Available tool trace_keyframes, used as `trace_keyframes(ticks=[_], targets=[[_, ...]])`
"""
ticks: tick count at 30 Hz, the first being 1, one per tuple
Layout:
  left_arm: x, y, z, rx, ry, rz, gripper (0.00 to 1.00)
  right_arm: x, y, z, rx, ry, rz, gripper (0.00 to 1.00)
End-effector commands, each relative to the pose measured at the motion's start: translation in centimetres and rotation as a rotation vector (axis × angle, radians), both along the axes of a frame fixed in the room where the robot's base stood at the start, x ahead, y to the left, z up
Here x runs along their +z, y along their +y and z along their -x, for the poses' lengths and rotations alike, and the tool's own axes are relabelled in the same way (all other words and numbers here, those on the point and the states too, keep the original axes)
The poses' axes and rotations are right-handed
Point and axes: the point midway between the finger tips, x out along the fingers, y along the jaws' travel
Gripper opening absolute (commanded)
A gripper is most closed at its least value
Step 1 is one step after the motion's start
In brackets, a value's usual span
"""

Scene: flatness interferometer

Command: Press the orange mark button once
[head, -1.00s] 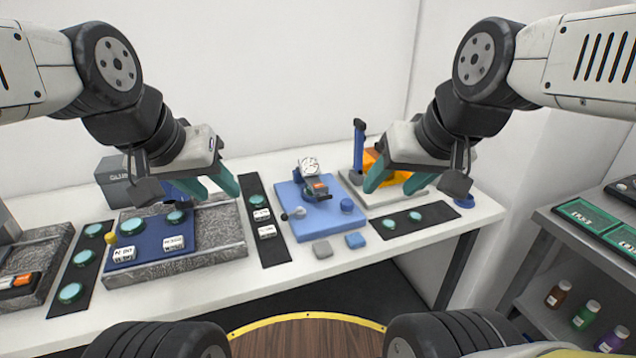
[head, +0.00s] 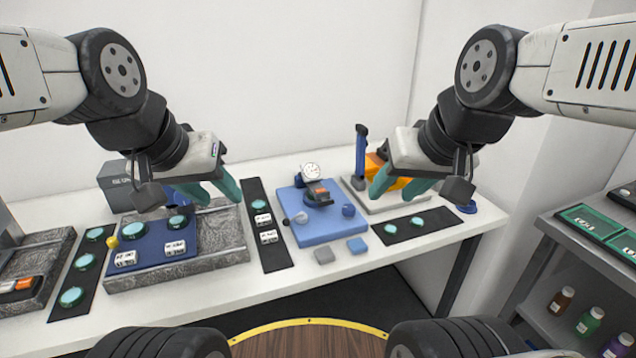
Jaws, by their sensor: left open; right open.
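An orange button (head: 24,284) sits beside a white one on a dark panel of the grey device at the far left edge, partly cut off by the picture. No lettering on it is legible. My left gripper (head: 212,192) is open and empty above the grey stone plate, well to the right of the orange button. My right gripper (head: 398,190) is open and empty, in front of an orange block (head: 374,164) on a stand, partly hiding it. Neither gripper touches a button.
A blue plate (head: 152,250) with labelled white blocks lies on the stone plate (head: 215,262). Black mats (head: 268,240) hold green discs. A blue dial-gauge stand (head: 325,225) stands mid-table. A grey shelf (head: 580,258) with bottles is at the right. The table's front strip is mostly clear.

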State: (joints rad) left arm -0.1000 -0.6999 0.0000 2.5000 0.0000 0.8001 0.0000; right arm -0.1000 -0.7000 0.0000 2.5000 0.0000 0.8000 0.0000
Motion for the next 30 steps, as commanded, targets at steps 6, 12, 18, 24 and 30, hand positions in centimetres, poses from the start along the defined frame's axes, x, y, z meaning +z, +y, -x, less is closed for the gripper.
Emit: trace_keyframes(ticks=[6,12,18,24,30], targets=[[0.0,0.0,0.0,0.0,0.0,0.0,0.41,0.0,0.0,0.0,0.0,0.0,0.0,0.0],[0.0,0.0,0.0,0.0,0.0,0.0,0.41,0.0,0.0,0.0,0.0,0.0,0.0,0.0],[0.0,0.0,0.0,0.0,0.0,0.0,0.41,0.0,0.0,0.0,0.0,0.0,0.0,0.0],[0.0,0.0,0.0,0.0,0.0,0.0,0.41,0.0,0.0,0.0,0.0,0.0,0.0,0.0],[0.0,0.0,0.0,0.0,0.0,0.0,0.41,0.0,0.0,0.0,0.0,0.0,0.0,0.0]])
